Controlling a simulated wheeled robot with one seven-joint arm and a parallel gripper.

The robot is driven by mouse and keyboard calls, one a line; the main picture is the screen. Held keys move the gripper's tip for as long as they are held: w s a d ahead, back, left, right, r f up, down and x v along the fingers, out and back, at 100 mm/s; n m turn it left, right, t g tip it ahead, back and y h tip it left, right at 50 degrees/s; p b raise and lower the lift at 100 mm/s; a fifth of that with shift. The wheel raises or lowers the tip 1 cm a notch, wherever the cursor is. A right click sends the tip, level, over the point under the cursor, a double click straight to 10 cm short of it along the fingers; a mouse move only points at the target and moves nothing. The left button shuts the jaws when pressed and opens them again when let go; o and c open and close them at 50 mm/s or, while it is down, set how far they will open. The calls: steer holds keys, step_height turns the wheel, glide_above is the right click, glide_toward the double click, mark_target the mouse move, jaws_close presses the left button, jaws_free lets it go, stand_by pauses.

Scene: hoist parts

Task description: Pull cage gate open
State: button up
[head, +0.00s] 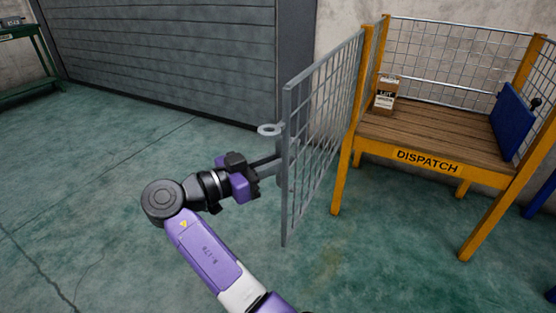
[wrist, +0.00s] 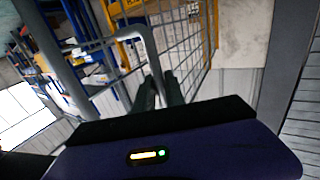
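The cage gate (head: 325,120) is a grey mesh panel hinged at the left front post of the yellow cage. It stands swung outward, leaving the cage front uncovered. My gripper (head: 277,163) reaches the gate's free edge from the left. In the wrist view its two dark fingers (wrist: 159,88) are close together around the leg of a grey bent-bar gate handle (wrist: 143,45), and look shut on it. The fingertips are partly hidden by the gate edge in the head view.
The yellow cage has a wooden deck (head: 430,130) and a DISPATCH sign (head: 428,162). A labelled carton (head: 386,94) stands on the deck at left, and a blue panel (head: 513,120) at right. A grey shutter (head: 170,55) is behind. Green floor to the left is clear.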

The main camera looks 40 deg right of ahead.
steer(key=o, duration=0.3)
steer(key=w+a+p, duration=0.1)
steer(key=a, duration=0.6)
steer(key=shift+a+p, duration=0.3)
steer(key=shift+p, duration=0.05)
steer(key=shift+w, duration=0.15)
